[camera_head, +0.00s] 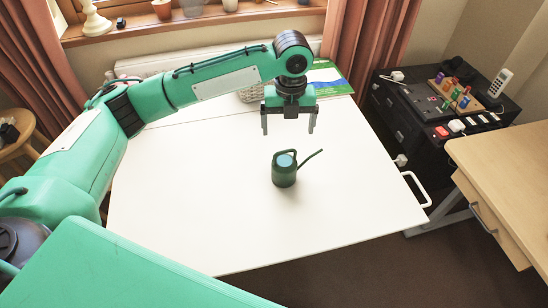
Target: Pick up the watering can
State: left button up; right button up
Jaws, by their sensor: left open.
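A small dark green watering can (284,176) stands upright on the white table (180,215). Its handle is on the left and its thin spout points up to the right. My left gripper (289,130) hangs above the table with its fingers pointing down. It is open and empty. In the picture it is just above the can, apart from it. My right gripper is not in view.
A basket (250,95) and a green and blue sheet (328,84) lie at the table's back. A black cabinet (400,122) with several devices stands right, and a wooden desk (505,165) at the front right. The table around the can is clear.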

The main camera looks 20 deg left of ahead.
aim_at(284, 160)
pick_arm(q)
notch_tip(284, 160, down, 9)
jog(key=shift+s+r, duration=0.1)
jog(key=shift+r, duration=0.1)
jog(key=f, duration=0.5)
jog(key=shift+s+a, duration=0.1)
jog(key=shift+a, duration=0.1)
jog(key=c, duration=1.3)
jog(key=shift+c, duration=0.2)
jog(key=shift+r, duration=0.2)
